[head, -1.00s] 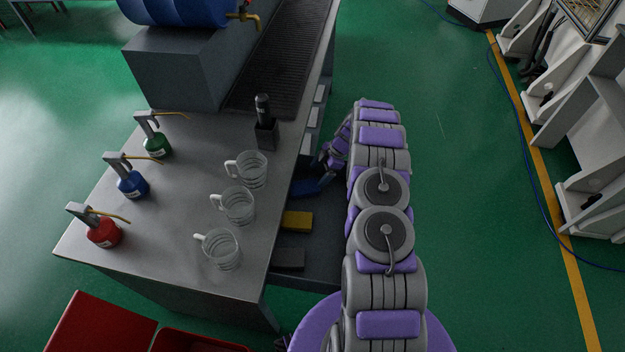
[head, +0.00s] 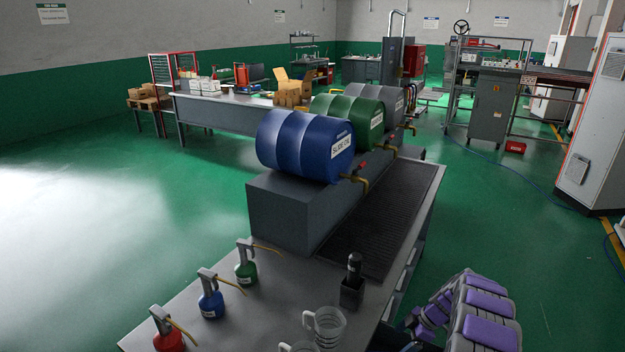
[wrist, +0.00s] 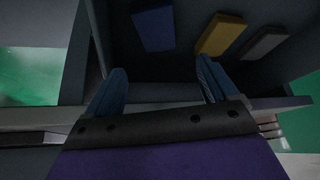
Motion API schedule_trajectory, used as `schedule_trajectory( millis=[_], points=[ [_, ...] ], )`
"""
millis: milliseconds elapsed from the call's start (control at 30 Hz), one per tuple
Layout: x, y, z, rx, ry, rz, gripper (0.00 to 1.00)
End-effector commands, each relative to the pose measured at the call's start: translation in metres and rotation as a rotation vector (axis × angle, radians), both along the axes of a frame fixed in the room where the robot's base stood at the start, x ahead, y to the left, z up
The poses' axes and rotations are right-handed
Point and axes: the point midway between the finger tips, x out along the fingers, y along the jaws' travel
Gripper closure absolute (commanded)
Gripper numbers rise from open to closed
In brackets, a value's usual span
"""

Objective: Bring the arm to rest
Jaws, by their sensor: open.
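My gripper (wrist: 161,74) shows in the wrist view with its two blue fingers spread apart and nothing between them. It is at the opening of the shelf under the bench top. Beyond the fingers lie a blue block (wrist: 153,29), a yellow block (wrist: 220,35) and a grey block (wrist: 264,43), all apart from the fingers. In the head view my purple and grey arm is at the lower right, beside the bench's right side. Its lower part is cut off by the frame, and the fingers cannot be made out there.
The bench (head: 240,312) carries red (head: 169,338), blue (head: 211,304) and green (head: 246,268) oil cans, glass jugs (head: 327,325), a black holder (head: 351,292) and a blue drum (head: 303,145). Green floor right of my arm is clear.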

Motion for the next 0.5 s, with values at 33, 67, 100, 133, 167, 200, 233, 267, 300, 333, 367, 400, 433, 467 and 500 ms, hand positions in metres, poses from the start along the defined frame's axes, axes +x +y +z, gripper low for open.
schedule_trajectory(
  millis=[33,67,100,133,167,200,233,267,300,333,367,400,433,467,500],
  points=[
    [0.0,0.005,0.011,-0.001,0.01,-0.009,0.13],
    [0.0,0.009,0.018,-0.002,0.019,-0.018,0.13],
    [0.0,0.013,0.027,-0.003,0.031,-0.031,0.13],
    [-0.001,0.017,0.034,-0.004,0.041,-0.042,0.13],
    [-0.002,0.021,0.041,-0.005,0.053,-0.051,0.13],
    [-0.005,0.026,0.048,-0.007,0.07,-0.064,0.13],
    [-0.006,0.03,0.055,-0.008,0.079,-0.073,0.13],
    [-0.007,0.033,0.062,-0.01,0.088,-0.085,0.13],
    [-0.008,0.038,0.071,-0.012,0.1,-0.099,0.13],
    [-0.01,0.041,0.077,-0.014,0.112,-0.108,0.13],
    [-0.012,0.045,0.083,-0.016,0.123,-0.117,0.13],
    [-0.015,0.05,0.091,-0.02,0.137,-0.13,0.13],
    [-0.017,0.054,0.098,-0.022,0.147,-0.141,0.13],
    [-0.019,0.057,0.104,-0.024,0.158,-0.152,0.13],
    [-0.022,0.062,0.111,-0.028,0.171,-0.166,0.13]
  ],
)
